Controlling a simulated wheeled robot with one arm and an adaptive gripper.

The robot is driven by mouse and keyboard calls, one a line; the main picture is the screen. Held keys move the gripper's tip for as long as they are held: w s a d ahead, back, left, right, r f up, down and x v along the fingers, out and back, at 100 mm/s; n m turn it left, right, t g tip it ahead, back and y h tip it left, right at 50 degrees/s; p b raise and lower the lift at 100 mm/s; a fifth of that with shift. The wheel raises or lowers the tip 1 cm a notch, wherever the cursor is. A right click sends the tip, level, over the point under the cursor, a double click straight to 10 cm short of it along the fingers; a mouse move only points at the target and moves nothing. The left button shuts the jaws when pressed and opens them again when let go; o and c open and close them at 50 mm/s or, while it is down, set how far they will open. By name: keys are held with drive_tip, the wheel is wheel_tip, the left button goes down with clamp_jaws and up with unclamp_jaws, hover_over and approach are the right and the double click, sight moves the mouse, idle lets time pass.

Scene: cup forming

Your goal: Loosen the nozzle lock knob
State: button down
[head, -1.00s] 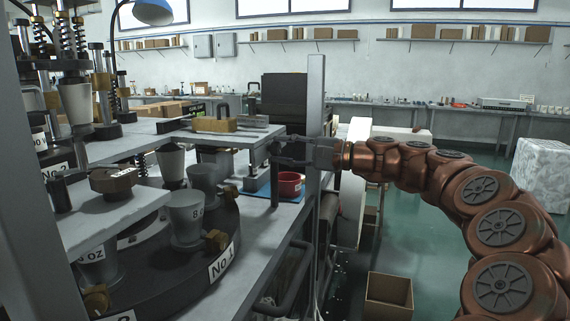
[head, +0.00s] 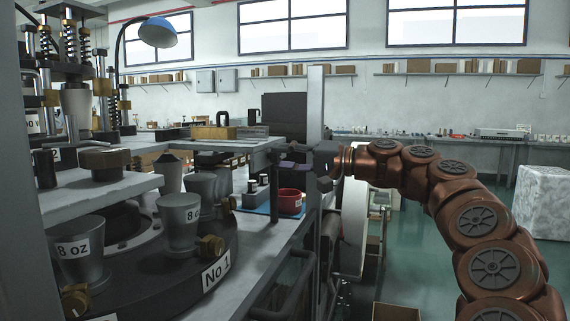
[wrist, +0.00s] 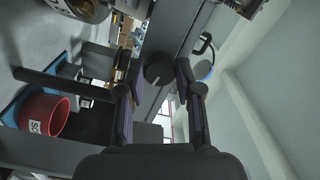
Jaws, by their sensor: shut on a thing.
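The nozzle lock knob (wrist: 158,70) is a dark round knob with a pale mark, on the grey bar in the wrist view. The two finger pads of my gripper (wrist: 158,80) stand on either side of it and grip it. In the head view my gripper (head: 292,163) is beside the grey upright post (head: 314,115) at the right edge of the machine. The knob cannot be made out clearly there.
A red cup (head: 290,201) stands on a blue tray at the machine's edge; it also shows in the wrist view (wrist: 45,115). At left are the round turntable (head: 190,262) and grey cup moulds (head: 180,218). Open green floor lies at right.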

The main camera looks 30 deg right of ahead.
idle(0.4)
drive_tip(key=c, duration=0.8)
unclamp_jaws()
drive_tip(key=shift+o, duration=0.2)
drive_tip(key=v, duration=1.2)
